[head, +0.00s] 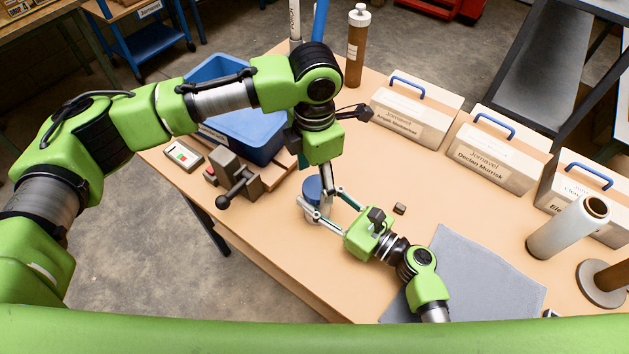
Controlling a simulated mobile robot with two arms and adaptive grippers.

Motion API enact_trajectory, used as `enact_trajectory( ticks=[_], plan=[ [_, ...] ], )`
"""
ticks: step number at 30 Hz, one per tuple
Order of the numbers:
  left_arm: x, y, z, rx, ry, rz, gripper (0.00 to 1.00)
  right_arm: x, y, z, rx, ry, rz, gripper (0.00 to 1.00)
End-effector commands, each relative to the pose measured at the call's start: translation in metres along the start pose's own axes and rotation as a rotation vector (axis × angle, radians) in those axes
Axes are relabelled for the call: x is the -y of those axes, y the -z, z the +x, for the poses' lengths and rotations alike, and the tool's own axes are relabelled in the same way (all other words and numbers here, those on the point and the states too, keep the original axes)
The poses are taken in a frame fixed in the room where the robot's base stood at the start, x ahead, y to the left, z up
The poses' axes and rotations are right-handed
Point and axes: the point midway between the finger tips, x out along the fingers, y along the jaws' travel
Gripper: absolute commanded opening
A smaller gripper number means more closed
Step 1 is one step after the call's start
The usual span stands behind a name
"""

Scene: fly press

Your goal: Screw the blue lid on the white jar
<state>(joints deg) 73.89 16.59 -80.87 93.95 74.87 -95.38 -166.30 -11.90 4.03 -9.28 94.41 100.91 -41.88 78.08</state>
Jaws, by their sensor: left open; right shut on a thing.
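The white jar (316,214) stands on the workbench near its front edge, mostly hidden by gripper fingers. The blue lid (312,188) shows at the top of the jar; I cannot tell how it is seated. My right gripper (325,208) comes from the lower right and is shut on the jar, its fingers around the jar's sides. My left gripper (318,174) points down from above, open, with its fingers close to the lid. I cannot tell whether they touch the lid.
A blue bin (245,135) and a small vise-like fixture with a lever (233,180) stand to the left. Several labelled boxes with blue handles (490,150) line the back right. A grey mat (470,275) lies at right. A small brown block (399,208) lies near the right gripper.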

Motion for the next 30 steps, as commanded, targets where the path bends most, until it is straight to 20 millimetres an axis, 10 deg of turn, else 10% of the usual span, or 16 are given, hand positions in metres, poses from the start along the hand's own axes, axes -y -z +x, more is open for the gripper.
enact_trajectory(
  ticks=[17, 30],
  plan=[
    [0.0, 0.0, -0.022, 0.0, 0.0, -0.035, 0.62, 0.0, 0.0, 0.0, 0.001, 0.0, 0.0, 0.0],
    [0.0, -0.002, -0.027, 0.001, 0.0, -0.704, 0.62, 0.0, -0.001, 0.0, 0.001, 0.0, 0.0, 0.0]
  ],
)
